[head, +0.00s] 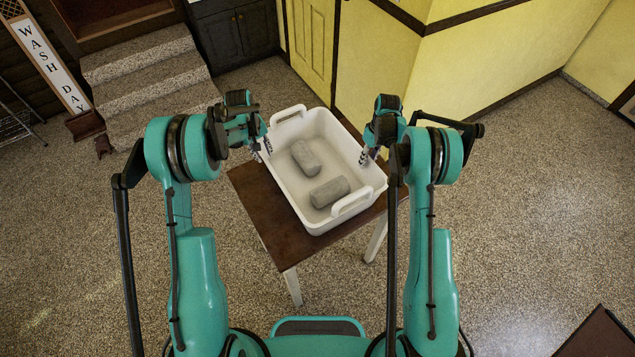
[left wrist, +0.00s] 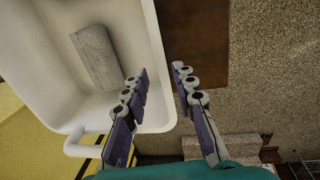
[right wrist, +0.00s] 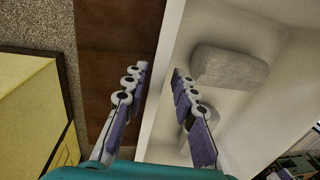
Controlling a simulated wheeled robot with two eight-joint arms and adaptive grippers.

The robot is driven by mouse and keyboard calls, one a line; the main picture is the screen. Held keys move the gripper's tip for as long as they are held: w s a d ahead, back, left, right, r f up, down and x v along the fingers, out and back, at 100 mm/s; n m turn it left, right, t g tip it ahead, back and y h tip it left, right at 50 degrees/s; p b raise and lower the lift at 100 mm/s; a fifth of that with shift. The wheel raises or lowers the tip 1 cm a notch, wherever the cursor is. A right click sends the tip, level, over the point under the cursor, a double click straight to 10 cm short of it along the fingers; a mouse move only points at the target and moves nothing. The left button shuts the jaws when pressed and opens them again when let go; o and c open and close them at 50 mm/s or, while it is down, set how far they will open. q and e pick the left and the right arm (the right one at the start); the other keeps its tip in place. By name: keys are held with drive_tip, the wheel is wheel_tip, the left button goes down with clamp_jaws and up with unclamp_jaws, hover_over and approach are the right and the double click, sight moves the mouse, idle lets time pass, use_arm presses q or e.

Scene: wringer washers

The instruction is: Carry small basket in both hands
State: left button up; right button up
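The small white basket (head: 289,190) stands on a small table, with a raised handle at its far end and another at its near end. Two grey cylindrical rolls, one farther back (head: 306,158) and one nearer (head: 329,191), lie inside. My left gripper (head: 262,153) is at the basket's left rim; in the left wrist view its open fingers (left wrist: 160,71) lie on either side of the rim. My right gripper (head: 367,158) is at the right rim; in the right wrist view its open fingers (right wrist: 159,71) also lie on either side of that rim. Contact with the rim cannot be told.
The dark brown table top (head: 263,205) shows around the basket. A yellow wall (head: 470,60) with a yellow door (head: 311,45) stands close behind. Carpeted steps (head: 150,80) and a "WASH DAY" sign (head: 45,60) are at back left.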

wheel_tip(320, 180, up, 7)
drive_tip(key=shift+w+d, duration=0.25)
drive_tip(key=shift+d, duration=0.15)
use_arm(q)
drive_tip(key=o, duration=0.8)
drive_tip(key=shift+r, duration=0.1)
wheel_tip(320, 180, up, 9)
drive_tip(key=a+p, duration=0.1)
drive_tip(key=p, duration=0.2)
drive_tip(key=shift+s+p, duration=0.35)
use_arm(e)
drive_tip(key=shift+r, duration=1.8)
use_arm(q)
wheel_tip(320, 180, up, 8)
drive_tip(key=p, duration=0.3)
use_arm(e)
drive_tip(key=shift+r, duration=1.75)
